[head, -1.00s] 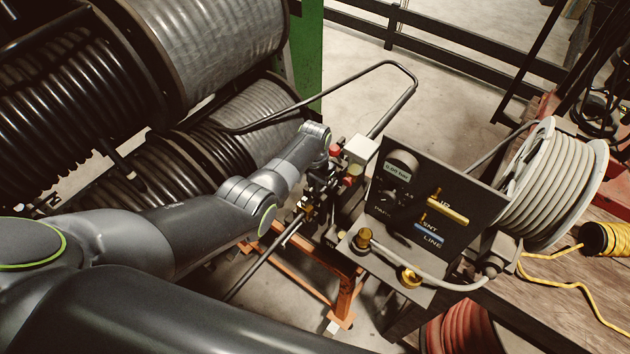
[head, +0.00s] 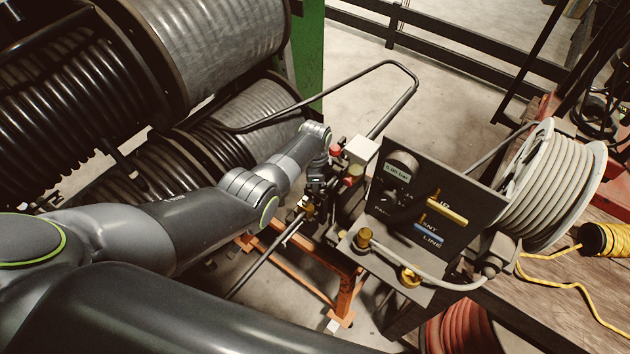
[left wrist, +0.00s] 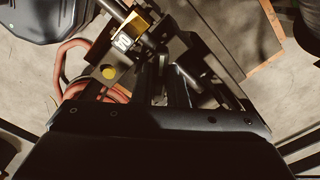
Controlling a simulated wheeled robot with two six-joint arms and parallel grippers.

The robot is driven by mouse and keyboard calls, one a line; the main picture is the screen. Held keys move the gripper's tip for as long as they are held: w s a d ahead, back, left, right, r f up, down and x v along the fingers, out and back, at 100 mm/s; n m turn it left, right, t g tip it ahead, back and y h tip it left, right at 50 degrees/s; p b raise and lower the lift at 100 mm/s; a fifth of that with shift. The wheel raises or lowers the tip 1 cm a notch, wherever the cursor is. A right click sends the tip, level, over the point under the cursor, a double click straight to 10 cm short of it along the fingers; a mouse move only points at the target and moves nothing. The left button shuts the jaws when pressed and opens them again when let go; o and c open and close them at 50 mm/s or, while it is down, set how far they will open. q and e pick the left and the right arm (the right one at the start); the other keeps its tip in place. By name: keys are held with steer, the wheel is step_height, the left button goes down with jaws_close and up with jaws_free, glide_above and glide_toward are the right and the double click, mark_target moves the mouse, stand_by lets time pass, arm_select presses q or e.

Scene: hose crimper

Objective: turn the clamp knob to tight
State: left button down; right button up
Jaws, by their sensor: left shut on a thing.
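My left gripper (head: 318,186) is at the crimper's clamp, between the cable reels and the control panel. In the left wrist view its dark fingers (left wrist: 165,88) point into the mechanism and are closed on a part. That part appears to be the clamp knob, but the fingers and shadow hide it, so its turn position cannot be read. A brass block with a white mark (left wrist: 130,35) sits on a rod just beyond the fingers. A yellow round cap (left wrist: 109,72) is to their left. My right gripper is not in view.
The black panel (head: 390,222) with a gauge and yellow and blue levers stands right of the gripper. A red button (head: 335,150) and white box (head: 361,150) are close by. Large cable reels (head: 222,45) crowd the left. A bent metal bar (head: 330,82) arches behind.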

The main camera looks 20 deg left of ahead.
arm_select(q)
steer(key=shift+w+r+m, duration=0.1)
steer(key=shift+m, duration=0.8)
steer(key=c, duration=1.4)
jaws_free()
steer(key=shift+c, duration=0.2)
steer(key=shift+r, duration=0.4)
step_height(320, 180, up, 6)
steer(key=shift+f+p, duration=0.2)
steer(key=shift+p, duration=0.75)
step_height(320, 180, up, 11)
steer(key=b, duration=0.1)
steer(key=shift+f, duration=0.15)
